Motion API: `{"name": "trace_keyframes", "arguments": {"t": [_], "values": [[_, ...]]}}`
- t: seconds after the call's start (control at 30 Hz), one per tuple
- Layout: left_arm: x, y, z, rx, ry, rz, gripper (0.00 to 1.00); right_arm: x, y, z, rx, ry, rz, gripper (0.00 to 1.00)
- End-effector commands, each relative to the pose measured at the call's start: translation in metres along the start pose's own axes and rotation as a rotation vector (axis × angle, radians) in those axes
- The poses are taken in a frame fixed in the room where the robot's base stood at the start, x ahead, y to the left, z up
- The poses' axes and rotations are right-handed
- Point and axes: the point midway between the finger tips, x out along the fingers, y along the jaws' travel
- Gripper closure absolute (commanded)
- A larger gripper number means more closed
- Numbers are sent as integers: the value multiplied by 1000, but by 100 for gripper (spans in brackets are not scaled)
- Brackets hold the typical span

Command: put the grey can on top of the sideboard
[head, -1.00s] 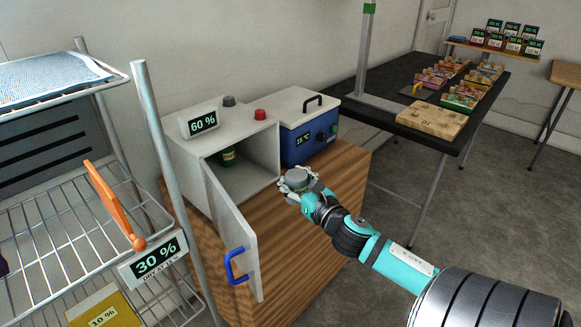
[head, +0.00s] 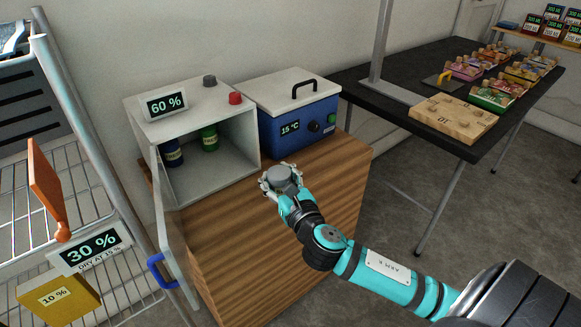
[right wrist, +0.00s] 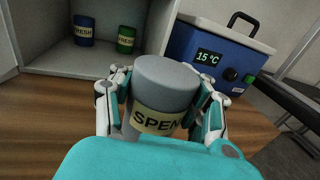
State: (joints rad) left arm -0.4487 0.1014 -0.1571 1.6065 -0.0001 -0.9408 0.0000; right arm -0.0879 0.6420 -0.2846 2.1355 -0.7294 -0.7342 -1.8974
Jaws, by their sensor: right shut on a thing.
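The grey can (right wrist: 165,92) has a yellow label reading "SPEN…", the rest hidden. My right gripper (head: 281,178) is shut on it, with a finger on each side in the right wrist view. In the head view the can's grey top (head: 281,173) shows between the fingers, over the sideboard's front part. The can looks upright. I cannot tell whether its base touches the wood. The wooden sideboard (head: 235,235) carries a white open cabinet and a blue box. My left gripper is not in view.
The white cabinet (head: 190,112) holds a blue can (head: 172,153) and a green can (head: 209,138); its door (head: 172,250) stands open. The blue cooler box (head: 297,115) is behind the gripper. A wire rack (head: 75,190) stands left. Bare wood lies before the cabinet.

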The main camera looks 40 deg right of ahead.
Motion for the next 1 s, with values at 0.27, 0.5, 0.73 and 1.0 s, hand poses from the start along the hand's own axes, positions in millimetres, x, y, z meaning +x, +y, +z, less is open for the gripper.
{"name": "trace_keyframes", "arguments": {"t": [0.27, 0.5, 0.73, 1.0], "values": [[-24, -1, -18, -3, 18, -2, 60, 61, -44, -7, -1, -3, -3, 98], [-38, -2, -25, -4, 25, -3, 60, 86, -60, -10, 0, -1, -1, 98], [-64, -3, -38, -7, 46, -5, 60, 86, -61, -33, 3, 3, -1, 98], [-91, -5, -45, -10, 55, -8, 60, 86, -61, -45, 0, -1, 1, 98]]}}
